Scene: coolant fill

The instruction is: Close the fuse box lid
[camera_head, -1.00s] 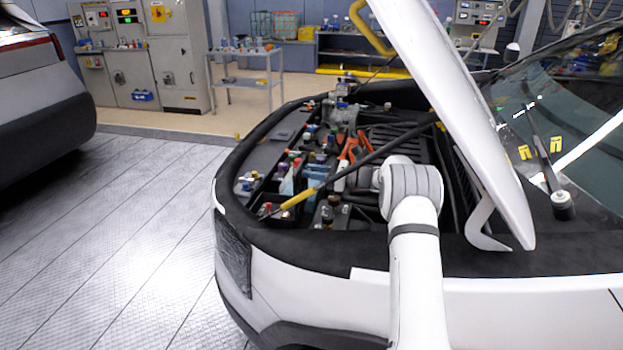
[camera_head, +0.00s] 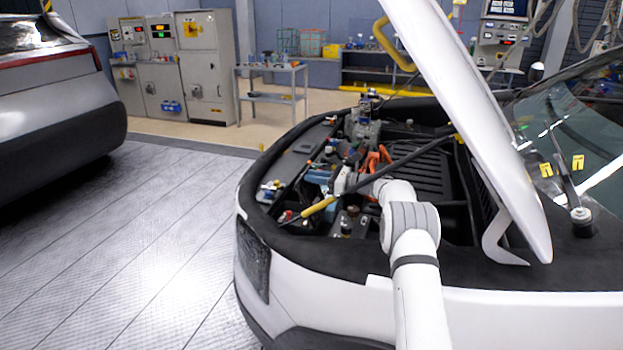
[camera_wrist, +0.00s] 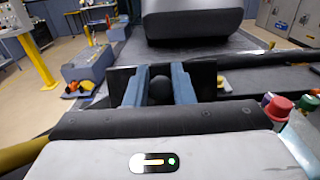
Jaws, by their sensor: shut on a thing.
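In the wrist view my gripper (camera_wrist: 159,90) has its two blue fingers on either side of a small dark round knob (camera_wrist: 159,89) and is shut on it. A black upright panel (camera_wrist: 205,78) stands directly behind the fingers; it looks like the fuse box lid, raised, with the knob on it. In the head view my arm reaches into the open engine bay, with the gripper (camera_head: 322,180) low among the parts at its left side. The lid is too small and covered to tell there, and the fuse box's inside is hidden.
The raised white hood (camera_head: 470,110) slopes above my arm. A red cap (camera_wrist: 278,105) is at the right in the wrist view. Open floor (camera_head: 150,240) lies left of the car.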

